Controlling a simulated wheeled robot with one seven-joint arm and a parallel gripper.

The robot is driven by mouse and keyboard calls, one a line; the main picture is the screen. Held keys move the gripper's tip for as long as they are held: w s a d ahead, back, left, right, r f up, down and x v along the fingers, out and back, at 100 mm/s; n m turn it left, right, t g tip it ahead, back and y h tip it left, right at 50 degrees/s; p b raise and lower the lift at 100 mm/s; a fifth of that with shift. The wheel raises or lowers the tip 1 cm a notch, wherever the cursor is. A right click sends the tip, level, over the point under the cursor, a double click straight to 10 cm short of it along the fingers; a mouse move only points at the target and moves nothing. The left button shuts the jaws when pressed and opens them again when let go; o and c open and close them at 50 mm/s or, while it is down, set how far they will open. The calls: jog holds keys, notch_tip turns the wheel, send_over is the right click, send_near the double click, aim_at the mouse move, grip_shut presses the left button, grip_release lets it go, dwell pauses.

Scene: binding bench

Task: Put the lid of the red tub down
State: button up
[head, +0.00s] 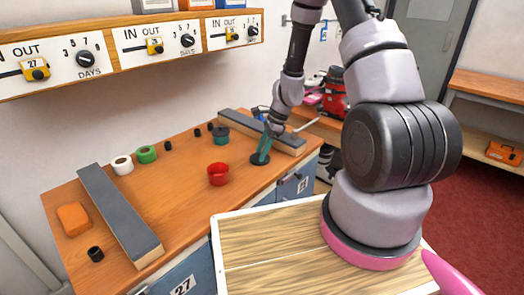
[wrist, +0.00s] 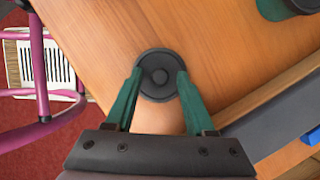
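The red tub (head: 218,176) stands on the wooden bench with its top uncovered. The lid, a round black disc with a small centre knob (head: 259,160), appears to lie flat on the bench to the right of the tub. My gripper (head: 264,151) is over the lid, pointing down. In the wrist view the lid (wrist: 159,88) sits between the green fingertips of my gripper (wrist: 160,73). The fingers are apart, near the lid's rim on either side, with clear gaps to the knob. The red tub is outside the wrist view.
A teal tub with a dark top (head: 221,135) stands behind. A grey-topped block (head: 262,130) lies close to the right, another (head: 118,215) at the left. Green tape (head: 146,154), white tape (head: 122,165) and an orange block (head: 73,218) are on the bench. The bench edge is near the lid.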

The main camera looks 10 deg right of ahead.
jog(key=s+d+r+n+t, duration=0.1)
jog(key=d+r+n, duration=0.1)
jog(key=r, duration=1)
jog(key=s+d+r+n+t, duration=0.1)
jog(key=s+d+r+n, duration=0.1)
jog(key=r, duration=0.9)
jog(key=s+d+r+n+t+h, duration=0.1)
jog(key=s+r+n+t, duration=0.4)
jog(key=s+r+n, duration=0.5)
jog(key=s+r+h, duration=0.1)
jog(key=s+r, duration=0.7)
jog(key=r, duration=0.1)
jog(key=shift+r+h, duration=0.25)
jog(key=shift+h, duration=0.05)
